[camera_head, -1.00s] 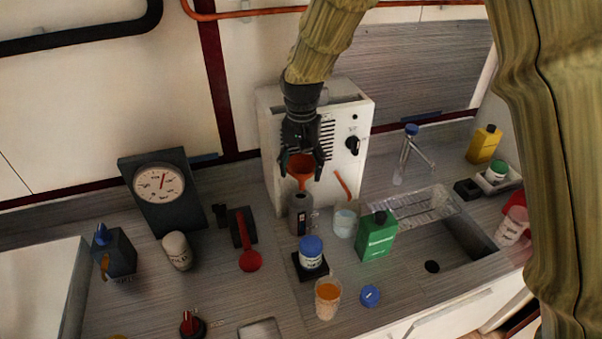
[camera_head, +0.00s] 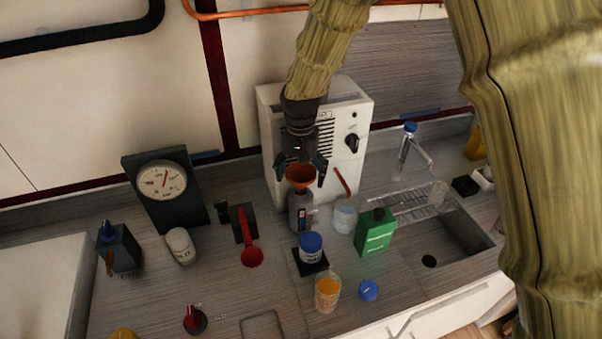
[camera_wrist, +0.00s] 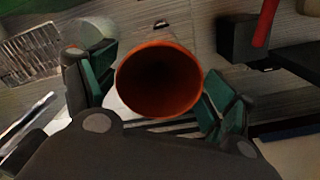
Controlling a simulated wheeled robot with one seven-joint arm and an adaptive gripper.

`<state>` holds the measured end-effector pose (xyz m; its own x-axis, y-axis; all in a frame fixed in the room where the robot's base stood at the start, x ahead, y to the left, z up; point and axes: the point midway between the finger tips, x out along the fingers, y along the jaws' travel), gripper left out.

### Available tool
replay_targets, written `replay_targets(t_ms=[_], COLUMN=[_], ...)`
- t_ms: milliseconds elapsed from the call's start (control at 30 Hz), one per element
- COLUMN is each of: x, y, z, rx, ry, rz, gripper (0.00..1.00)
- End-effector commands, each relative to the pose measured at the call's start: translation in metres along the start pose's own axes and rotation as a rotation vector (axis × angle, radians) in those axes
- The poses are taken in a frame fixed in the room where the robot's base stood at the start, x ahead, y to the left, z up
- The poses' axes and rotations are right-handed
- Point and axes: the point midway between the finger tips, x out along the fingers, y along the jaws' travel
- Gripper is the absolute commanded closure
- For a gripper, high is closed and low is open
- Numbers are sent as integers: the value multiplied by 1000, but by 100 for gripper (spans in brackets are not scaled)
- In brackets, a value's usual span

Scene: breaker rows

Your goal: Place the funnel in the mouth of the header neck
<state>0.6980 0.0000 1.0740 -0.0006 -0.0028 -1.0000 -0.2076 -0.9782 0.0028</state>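The orange funnel (camera_head: 300,175) is upright with its wide rim up, directly above the grey header neck (camera_head: 300,213) in front of the white machine. Its lower end meets the neck's top, and its spout does not show, so how deep it sits cannot be told. My gripper (camera_head: 301,180) points down with its fingers on either side of the funnel. In the wrist view the funnel's round rim (camera_wrist: 160,80) lies between the green finger pads. The pads look spread, with a narrow gap at the left; the gripper appears open around the funnel.
The white machine (camera_head: 275,120) stands close behind. A clear beaker (camera_head: 345,218) and a green bottle (camera_head: 375,235) stand to the right, a blue-lidded jar (camera_head: 311,248) in front. The sink (camera_head: 455,245) is at the right.

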Motion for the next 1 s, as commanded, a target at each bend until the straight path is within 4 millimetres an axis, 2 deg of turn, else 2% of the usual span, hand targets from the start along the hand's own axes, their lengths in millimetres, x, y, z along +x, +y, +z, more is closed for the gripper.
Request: replay_targets(t_ms=[267,467,1000], x=[-1,-13,-97], y=[0,0,0], z=[0,-1,-1], rx=[0,1,0], ry=[0,2,2], rz=[0,-1,-1], gripper=[15,15,15])
